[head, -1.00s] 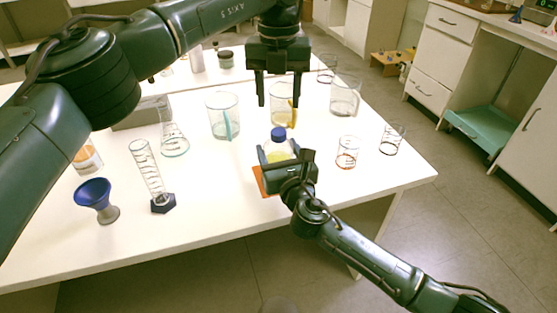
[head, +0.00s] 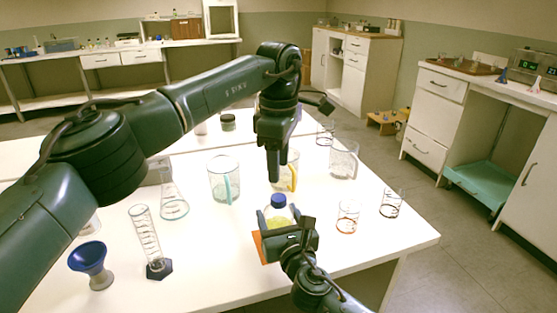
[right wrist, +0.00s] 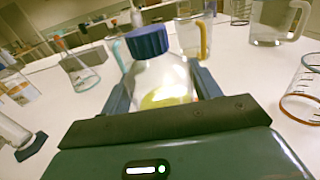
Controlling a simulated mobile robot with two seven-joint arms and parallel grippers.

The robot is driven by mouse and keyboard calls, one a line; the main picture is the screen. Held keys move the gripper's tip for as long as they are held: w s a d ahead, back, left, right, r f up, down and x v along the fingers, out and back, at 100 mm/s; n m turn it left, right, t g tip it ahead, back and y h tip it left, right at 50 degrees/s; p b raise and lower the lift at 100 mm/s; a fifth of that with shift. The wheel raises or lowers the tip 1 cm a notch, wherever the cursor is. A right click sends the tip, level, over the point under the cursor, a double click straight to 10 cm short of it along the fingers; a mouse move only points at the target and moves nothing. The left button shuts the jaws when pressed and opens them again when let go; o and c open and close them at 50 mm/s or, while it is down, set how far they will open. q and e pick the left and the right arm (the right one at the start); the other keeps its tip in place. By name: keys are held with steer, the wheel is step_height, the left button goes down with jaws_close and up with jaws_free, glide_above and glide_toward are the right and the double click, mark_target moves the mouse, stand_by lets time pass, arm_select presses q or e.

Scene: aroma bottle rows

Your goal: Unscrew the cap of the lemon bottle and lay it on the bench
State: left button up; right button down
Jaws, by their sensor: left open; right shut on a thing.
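The lemon bottle (head: 279,217) is clear with yellow liquid and stands upright near the bench's front edge, partly over an orange mat (head: 257,246). Its blue cap (head: 278,200) is on its neck; the cap also shows in the right wrist view (right wrist: 147,43). My right gripper (head: 280,222) is shut on the bottle's body, one finger on each side. My left gripper (head: 274,178) points down, open and empty, just above and behind the cap, apart from it. In the head view its fingers overlap one another, so the gap is hidden.
Beakers with cyan (head: 224,180) and yellow (head: 292,172) handles stand behind the bottle. Small glass beakers (head: 347,217) are to the right. A flask (head: 173,201), a cylinder (head: 147,240) and a blue funnel cup (head: 91,262) are left.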

mark_target(279, 197)
arm_select(q)
steer(key=m, duration=0.8)
steer(key=shift+m, duration=0.3)
steer(key=m, duration=0.6)
steer(key=shift+m, duration=0.3)
steer(key=shift+f, duration=4)
